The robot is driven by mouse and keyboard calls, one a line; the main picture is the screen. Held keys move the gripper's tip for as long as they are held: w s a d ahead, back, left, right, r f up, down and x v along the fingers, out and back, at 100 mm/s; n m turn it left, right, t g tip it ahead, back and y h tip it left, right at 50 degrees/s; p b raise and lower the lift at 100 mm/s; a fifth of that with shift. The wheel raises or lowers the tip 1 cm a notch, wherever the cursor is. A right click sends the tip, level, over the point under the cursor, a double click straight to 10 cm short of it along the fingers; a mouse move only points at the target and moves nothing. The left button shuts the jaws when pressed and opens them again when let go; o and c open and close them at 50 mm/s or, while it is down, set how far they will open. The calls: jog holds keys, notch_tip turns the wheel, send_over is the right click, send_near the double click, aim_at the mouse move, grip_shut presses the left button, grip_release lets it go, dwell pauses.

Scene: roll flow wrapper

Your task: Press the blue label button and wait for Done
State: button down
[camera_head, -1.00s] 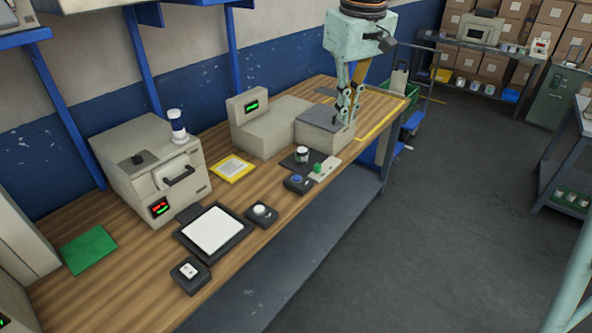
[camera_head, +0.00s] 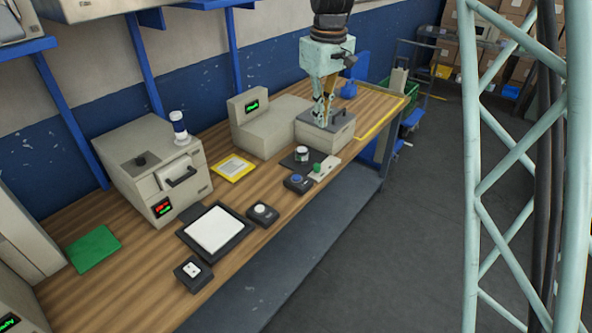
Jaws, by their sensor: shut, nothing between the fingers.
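The blue button (camera_head: 297,178) sits on a small dark box near the front edge of the wooden bench, in front of the beige machine with a green-lit display (camera_head: 252,106). The display's text is too small to read surely. My gripper (camera_head: 322,122) points down over the grey-topped right part of that machine, behind and to the right of the blue button and apart from it. Its fingers are shut and empty. Whether the fingertips touch the grey top, I cannot tell.
A green-button box (camera_head: 321,168) stands just right of the blue one, and a small jar (camera_head: 302,154) on a dark pad behind it. A white-button box (camera_head: 262,213) is to the left. A yellow-framed card (camera_head: 233,167) lies behind. The bench's front edge is close.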

jog(key=w+a+f+n+p, duration=0.1)
jog(key=w+a+f+p, duration=0.15)
jog(key=w+f, duration=0.4)
jog(key=n+g+p, duration=0.1)
jog(key=n+p, duration=0.1)
send_over(296, 177)
notch_tip(296, 177, down, 10)
jog(key=shift+w, duration=0.1)
jog(key=shift+f, duration=0.2)
dwell(0.3)
jog(key=shift+f+p, duration=0.5)
jog(key=shift+f, duration=6.35)
jog(key=shift+f, duration=0.1)
jog(key=shift+f+b, duration=0.8)
jog(key=shift+f, duration=0.05)
